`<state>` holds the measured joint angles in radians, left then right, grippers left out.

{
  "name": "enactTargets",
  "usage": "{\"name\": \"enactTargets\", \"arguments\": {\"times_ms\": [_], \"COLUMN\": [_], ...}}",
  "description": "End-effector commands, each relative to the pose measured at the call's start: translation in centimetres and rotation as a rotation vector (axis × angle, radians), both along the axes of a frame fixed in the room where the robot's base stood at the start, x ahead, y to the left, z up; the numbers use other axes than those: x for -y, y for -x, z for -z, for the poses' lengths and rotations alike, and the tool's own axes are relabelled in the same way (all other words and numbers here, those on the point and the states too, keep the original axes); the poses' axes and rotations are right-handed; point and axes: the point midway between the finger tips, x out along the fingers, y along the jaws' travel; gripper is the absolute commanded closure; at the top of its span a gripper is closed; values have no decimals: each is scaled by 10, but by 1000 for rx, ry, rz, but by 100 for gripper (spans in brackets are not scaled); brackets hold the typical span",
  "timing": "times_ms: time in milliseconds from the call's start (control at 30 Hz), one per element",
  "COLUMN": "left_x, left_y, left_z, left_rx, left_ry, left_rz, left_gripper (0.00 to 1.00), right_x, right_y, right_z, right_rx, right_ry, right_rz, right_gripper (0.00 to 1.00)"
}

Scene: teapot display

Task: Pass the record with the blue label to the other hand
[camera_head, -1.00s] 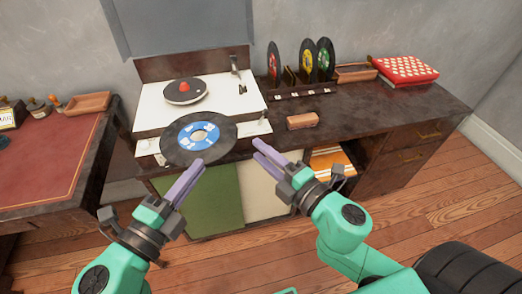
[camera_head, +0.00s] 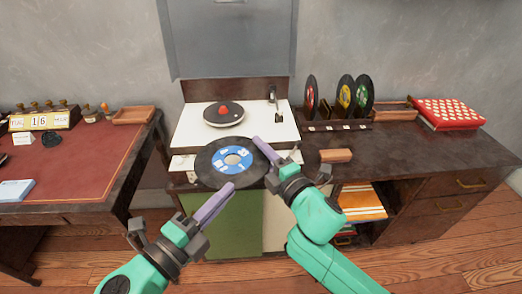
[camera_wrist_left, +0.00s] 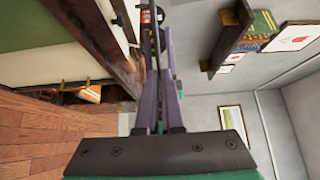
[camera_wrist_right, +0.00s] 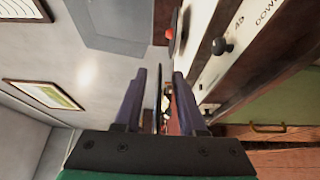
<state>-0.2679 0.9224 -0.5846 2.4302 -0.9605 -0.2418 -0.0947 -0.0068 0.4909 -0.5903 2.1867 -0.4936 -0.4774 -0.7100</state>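The record with the blue label (camera_head: 231,161) is a black disc in front of the turntable cabinet, its label facing my head camera. My left gripper (camera_head: 231,187) is shut on its lower edge; the left wrist view shows the thin disc (camera_wrist_left: 155,38) edge-on between close fingers (camera_wrist_left: 158,85). My right gripper (camera_head: 258,143) is at the record's right edge. In the right wrist view its fingers (camera_wrist_right: 158,85) are apart, with the thin disc edge (camera_wrist_right: 158,98) between them and a gap on each side.
The turntable (camera_head: 224,115) with a red knob sits behind on a white top. Several records stand in a rack (camera_head: 338,125) to the right. A brown block (camera_head: 336,156) lies near the cabinet's front edge. A red desk (camera_head: 80,160) is at left.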

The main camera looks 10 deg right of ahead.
Motion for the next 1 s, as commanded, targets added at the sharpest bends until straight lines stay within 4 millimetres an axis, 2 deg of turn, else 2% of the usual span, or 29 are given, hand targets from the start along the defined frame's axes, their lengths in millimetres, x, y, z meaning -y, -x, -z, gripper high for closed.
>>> {"name": "enactTargets", "arguments": {"times_ms": [167, 200, 300, 1000], "left_x": [0, 0, 0, 0], "left_y": [0, 0, 0, 0], "left_z": [0, 0, 0, -1], "left_rx": [1, 1, 0, 2], "left_ry": [1, 1, 0, 1], "left_rz": [0, 0, 0, -1], "left_gripper": [100, 100, 100, 100], "right_x": [0, 0, 0, 0], "right_y": [0, 0, 0, 0], "right_z": [0, 0, 0, 1], "right_rx": [0, 0, 0, -1], "right_ry": [0, 0, 0, 1], "right_rz": [0, 0, 0, 1], "right_gripper": [60, 64, 100, 100]}}
